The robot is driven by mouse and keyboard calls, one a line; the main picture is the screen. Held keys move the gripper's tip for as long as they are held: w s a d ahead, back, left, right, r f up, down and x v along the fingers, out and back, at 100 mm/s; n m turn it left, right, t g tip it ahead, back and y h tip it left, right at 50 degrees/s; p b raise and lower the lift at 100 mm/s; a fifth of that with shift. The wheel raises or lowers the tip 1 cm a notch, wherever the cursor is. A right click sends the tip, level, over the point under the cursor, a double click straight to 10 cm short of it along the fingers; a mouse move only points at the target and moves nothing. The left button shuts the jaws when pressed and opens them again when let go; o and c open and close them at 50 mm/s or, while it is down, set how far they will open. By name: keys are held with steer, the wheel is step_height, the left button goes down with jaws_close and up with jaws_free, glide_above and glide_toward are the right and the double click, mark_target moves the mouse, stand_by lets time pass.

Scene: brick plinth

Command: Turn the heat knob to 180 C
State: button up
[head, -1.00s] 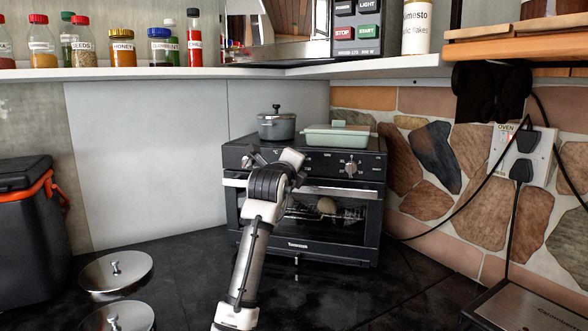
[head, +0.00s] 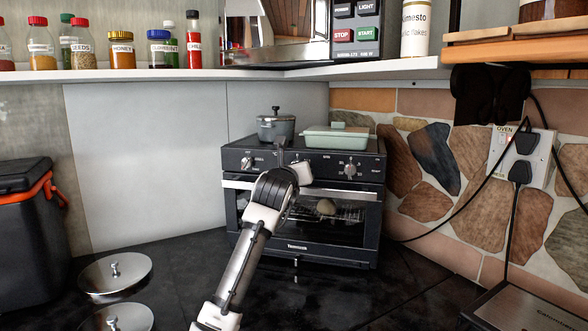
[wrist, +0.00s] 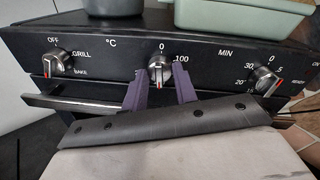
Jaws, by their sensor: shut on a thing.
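The heat knob (wrist: 159,69) is the middle, silver knob on the black oven panel, under the °C mark, with 0 above it and 100 at its upper right. A red mark shows low on its face; I cannot tell its exact setting. My gripper (wrist: 159,78) has its two purple fingers at the left and right sides of this knob, shut on it. In the head view my gripper (head: 281,150) is at the oven front (head: 318,160), and the heat knob is hidden behind it.
A function knob (wrist: 57,63) with OFF, GRILL and BAKE is to the left, and a MIN timer knob (wrist: 265,79) to the right. The oven door handle (wrist: 75,103) runs below. A grey pot (head: 276,127) and a pale green dish (head: 338,137) stand on top.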

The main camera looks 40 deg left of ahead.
steer(key=shift+f+m, duration=0.15)
steer(key=shift+m, duration=0.45)
steer(key=o, duration=1)
steer(key=shift+c, duration=0.2)
steer(key=shift+s, duration=0.1)
steer(key=b+v, duration=0.4)
steer(key=v, duration=0.9)
steer(key=shift+s+d, duration=0.15)
steer(key=shift+s, duration=0.1)
